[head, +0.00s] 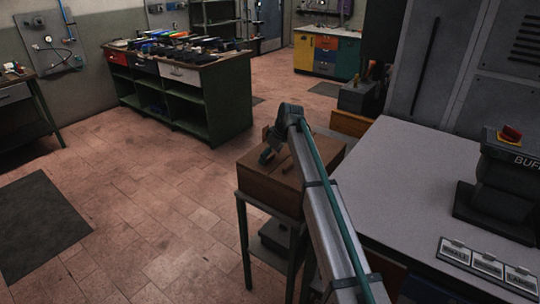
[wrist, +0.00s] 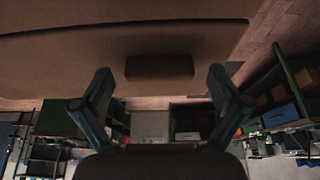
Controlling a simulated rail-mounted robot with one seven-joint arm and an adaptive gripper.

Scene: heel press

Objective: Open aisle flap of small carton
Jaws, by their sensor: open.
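The small brown carton (head: 268,188) sits on a dark stand beside the grey bench. In the wrist view the carton's brown surface (wrist: 60,50) fills the upper part. A small darker brown block or tab (wrist: 160,67) shows between my two spread fingertips (wrist: 160,74). The fingers are open, one on each side of it, with gaps. I cannot tell whether they touch the carton, or which flap this is.
The grey bench (head: 405,170) stands close on the right, with a dark machine (head: 500,190) and a label plate (head: 487,265) on it. A green workbench (head: 190,90) stands behind to the left. The tiled floor (head: 140,190) left of the stand is clear.

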